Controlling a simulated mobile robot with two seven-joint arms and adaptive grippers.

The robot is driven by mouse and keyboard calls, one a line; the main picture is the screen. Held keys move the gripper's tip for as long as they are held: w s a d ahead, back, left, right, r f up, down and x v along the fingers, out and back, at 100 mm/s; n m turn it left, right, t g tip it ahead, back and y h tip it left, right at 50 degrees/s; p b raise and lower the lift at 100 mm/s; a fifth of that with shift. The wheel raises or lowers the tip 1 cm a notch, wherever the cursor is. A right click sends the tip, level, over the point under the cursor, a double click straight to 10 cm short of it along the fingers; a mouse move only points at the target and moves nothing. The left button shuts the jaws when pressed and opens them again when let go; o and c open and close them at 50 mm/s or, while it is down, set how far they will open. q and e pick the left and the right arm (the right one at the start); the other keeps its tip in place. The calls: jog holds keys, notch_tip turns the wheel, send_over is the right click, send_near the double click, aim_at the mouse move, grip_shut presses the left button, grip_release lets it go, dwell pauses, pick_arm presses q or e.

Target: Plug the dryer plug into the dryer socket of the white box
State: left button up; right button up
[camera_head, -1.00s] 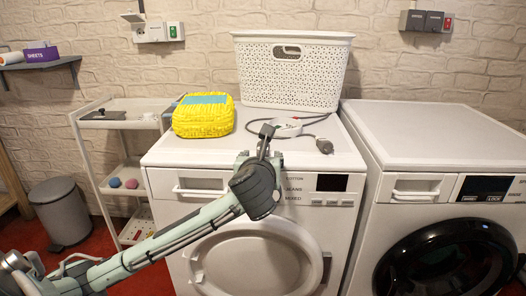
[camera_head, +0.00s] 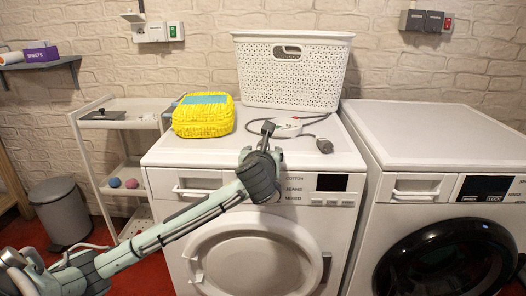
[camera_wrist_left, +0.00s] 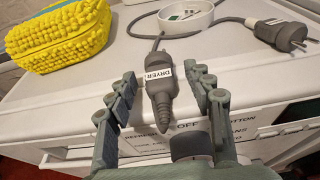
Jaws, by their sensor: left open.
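The dryer plug (camera_wrist_left: 160,82) is grey with a white DRYER label and a ribbed, tapered end toward me. In the left wrist view it lies between the two fingers of my open left gripper (camera_wrist_left: 160,88), with gaps on both sides. In the head view my left gripper (camera_head: 266,134) is over the front of the left machine's top and hides this plug. The white box (camera_head: 158,32) with a socket and a green switch is on the wall at upper left. A second grey plug (camera_head: 324,146) lies to the right and also shows in the left wrist view (camera_wrist_left: 279,33). My right gripper is not in view.
A yellow textured item (camera_head: 203,118) sits left of my gripper. A white basket (camera_head: 292,75) stands behind, near the wall. A round white dish (camera_wrist_left: 186,16) lies beyond the dryer plug. A grey box (camera_head: 426,20) is on the wall at right. The right machine's top (camera_head: 430,135) is clear.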

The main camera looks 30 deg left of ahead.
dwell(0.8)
pick_arm(q)
grip_shut()
jog(key=shift+s+d, duration=0.1)
